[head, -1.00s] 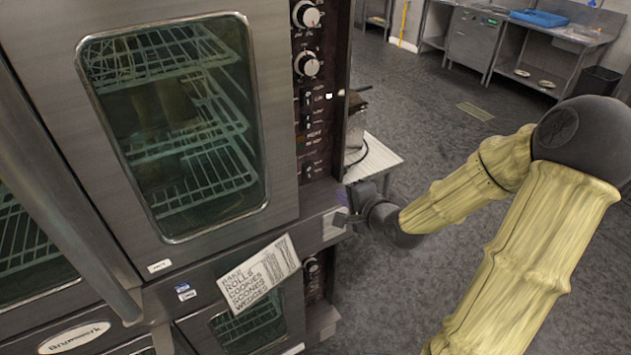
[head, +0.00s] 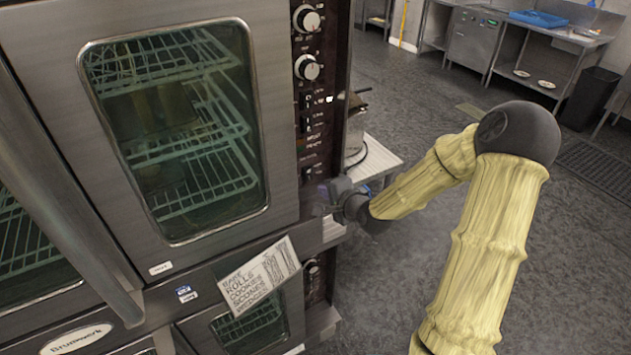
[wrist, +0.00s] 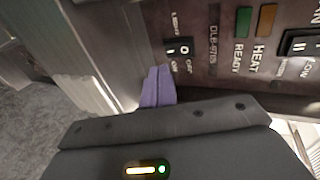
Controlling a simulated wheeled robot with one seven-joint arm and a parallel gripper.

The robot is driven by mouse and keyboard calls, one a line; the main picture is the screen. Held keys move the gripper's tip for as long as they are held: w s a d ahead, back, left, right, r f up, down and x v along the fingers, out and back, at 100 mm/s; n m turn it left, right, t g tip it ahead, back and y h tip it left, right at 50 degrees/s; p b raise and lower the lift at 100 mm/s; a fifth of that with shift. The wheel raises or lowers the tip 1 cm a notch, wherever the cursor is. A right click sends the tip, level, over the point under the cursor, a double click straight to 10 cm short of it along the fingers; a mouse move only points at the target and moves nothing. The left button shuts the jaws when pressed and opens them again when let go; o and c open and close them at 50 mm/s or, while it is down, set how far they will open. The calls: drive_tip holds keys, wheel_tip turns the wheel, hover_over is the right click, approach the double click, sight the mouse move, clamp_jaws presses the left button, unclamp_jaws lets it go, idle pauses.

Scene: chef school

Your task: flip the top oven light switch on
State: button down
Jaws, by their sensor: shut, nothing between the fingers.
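The top oven's control panel (head: 318,120) is a dark vertical strip to the right of the glass door. The light switch (wrist: 180,47) is a small black rocker with a white mark, lettered LIGHT, ON and OFF, in the wrist view. In the head view the lowest switch (head: 308,172) on the panel appears to be it. My gripper (wrist: 158,70) has its purple fingers shut and empty, with the tips just below the switch in the wrist view. I cannot tell whether they touch the panel. My gripper also shows in the head view (head: 324,191), by the panel's lower end.
Green READY and amber HEAT lamps (wrist: 250,20) and another rocker switch (wrist: 300,43) lie right of the light switch. Knobs (head: 307,67) sit higher on the panel. A paper sign (head: 260,277) hangs below the door. The floor at right is open.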

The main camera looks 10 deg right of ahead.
sight(309, 176)
drive_tip(key=p+x, duration=0.1)
drive_tip(key=x, duration=0.1)
drive_tip(key=r+p+x, duration=0.1)
drive_tip(key=x, duration=0.2)
drive_tip(key=shift+w+a, duration=0.1)
drive_tip(key=shift+w, duration=0.3)
drive_tip(key=shift+a+f, duration=0.1)
drive_tip(key=shift+f, duration=0.05)
drive_tip(key=shift+w+a+b, duration=0.1)
drive_tip(key=shift+b, duration=0.25)
drive_tip(key=shift+w+d, duration=0.1)
drive_tip(key=shift+d, duration=0.15)
drive_tip(key=shift+s+r+p, duration=0.25)
drive_tip(key=shift+r+p, duration=0.25)
drive_tip(key=shift+r, duration=0.1)
drive_tip(key=shift+a+r, duration=0.1)
drive_tip(key=shift+r, duration=0.2)
